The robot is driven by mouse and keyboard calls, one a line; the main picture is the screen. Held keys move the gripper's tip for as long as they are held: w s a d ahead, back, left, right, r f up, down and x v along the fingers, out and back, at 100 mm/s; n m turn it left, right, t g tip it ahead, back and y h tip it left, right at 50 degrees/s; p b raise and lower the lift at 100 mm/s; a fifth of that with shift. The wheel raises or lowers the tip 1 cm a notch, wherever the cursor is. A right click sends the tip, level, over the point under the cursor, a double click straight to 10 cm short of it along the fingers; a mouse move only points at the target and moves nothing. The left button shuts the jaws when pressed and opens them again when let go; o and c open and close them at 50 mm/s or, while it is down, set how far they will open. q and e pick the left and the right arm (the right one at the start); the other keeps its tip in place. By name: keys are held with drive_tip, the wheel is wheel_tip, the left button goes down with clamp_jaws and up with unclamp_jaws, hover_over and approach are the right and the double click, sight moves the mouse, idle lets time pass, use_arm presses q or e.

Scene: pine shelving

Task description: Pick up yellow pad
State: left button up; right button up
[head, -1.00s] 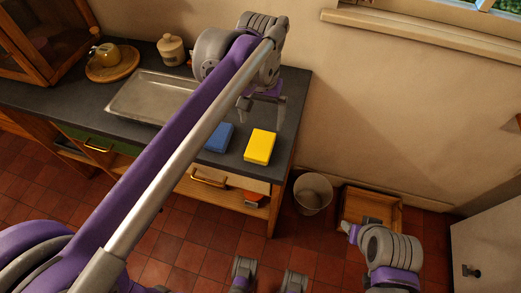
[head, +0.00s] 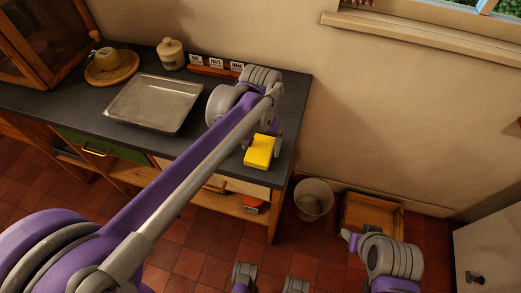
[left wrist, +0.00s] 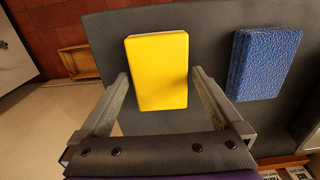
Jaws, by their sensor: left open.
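The yellow pad (head: 260,152) lies flat on the dark worktop near its right front corner. In the left wrist view the yellow pad (left wrist: 157,65) appears between the two fingers of my left gripper (left wrist: 160,76). The fingers are open, with a small gap on each side of the pad; whether they are down at its height I cannot tell. In the head view the left gripper (head: 262,138) is right at the pad, partly hidden by its own wrist. My right gripper (head: 352,240) is low at the right, over the floor, its jaws unclear.
A blue pad (left wrist: 264,62) lies beside the yellow one; my arm hides it in the head view. A metal tray (head: 150,103), a lidded jar (head: 171,54) and a round wooden board (head: 112,73) stand further left. A bin (head: 313,200) and wooden crate (head: 345,222) are on the floor.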

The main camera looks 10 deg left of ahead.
sight(260, 149)
use_arm(q)
drive_tip(key=shift+c, duration=0.2)
drive_tip(key=c, duration=1.3)
drive_tip(key=shift+o, duration=0.2)
wheel_tip(260, 149, up, 10)
drive_tip(key=p, duration=0.1)
drive_tip(key=o, duration=1)
drive_tip(key=shift+c, duration=0.2)
drive_tip(key=c, duration=0.6)
drive_tip(key=shift+s, duration=0.1)
